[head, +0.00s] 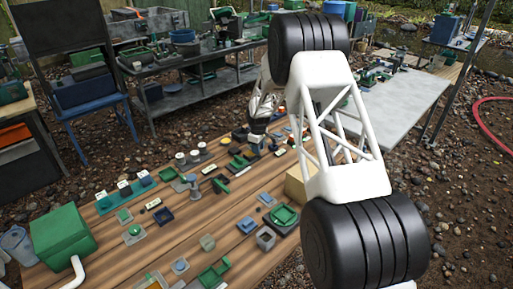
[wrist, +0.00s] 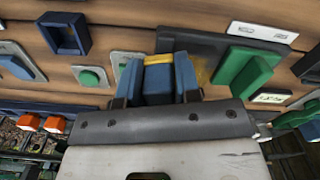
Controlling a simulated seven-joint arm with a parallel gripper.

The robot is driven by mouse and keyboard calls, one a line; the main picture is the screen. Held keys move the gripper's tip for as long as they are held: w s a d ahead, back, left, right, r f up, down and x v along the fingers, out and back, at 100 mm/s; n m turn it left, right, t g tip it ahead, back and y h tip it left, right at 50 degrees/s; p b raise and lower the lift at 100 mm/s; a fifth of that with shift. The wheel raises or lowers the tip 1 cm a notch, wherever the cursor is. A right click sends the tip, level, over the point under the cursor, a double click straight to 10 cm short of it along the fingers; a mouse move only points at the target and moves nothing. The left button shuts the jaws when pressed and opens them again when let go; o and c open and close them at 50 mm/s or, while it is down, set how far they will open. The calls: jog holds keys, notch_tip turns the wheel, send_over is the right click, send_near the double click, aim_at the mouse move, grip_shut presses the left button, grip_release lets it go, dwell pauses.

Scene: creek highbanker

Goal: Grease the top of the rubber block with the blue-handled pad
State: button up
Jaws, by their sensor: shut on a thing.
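My gripper (wrist: 158,82) is shut on a blue handle (wrist: 158,85) in the wrist view, with a tan strip (wrist: 158,60) at its far end. The pad under the handle is hidden. In the head view my gripper (head: 257,143) is small and low over the far part of the plank table. A yellow smear (wrist: 204,70) lies just right of the jaws in the wrist view, by a dark plate (wrist: 205,46). I cannot tell whether the pad touches anything. I cannot pick out the rubber block with certainty.
A green block (wrist: 248,75) stands right of the jaws, and a blue open frame (wrist: 66,35) lies at upper left. Many small fixtures crowd the plank table (head: 120,262). A green box (head: 63,236) stands at its near left. My arm covers much of the right side.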

aim_at(253, 155)
jog(key=shift+s, duration=0.1)
dwell(0.3)
jog(key=shift+s+a+f, duration=0.1)
jog(key=shift+s+a, duration=1.15)
jog(key=shift+s+a, duration=1.25)
jog(key=shift+a, duration=0.05)
jog(key=shift+w+d+r, duration=0.1)
jog(key=shift+w+r, duration=0.05)
jog(key=shift+r, duration=0.05)
jog(key=shift+w+d, duration=1.15)
jog(key=shift+d, duration=0.05)
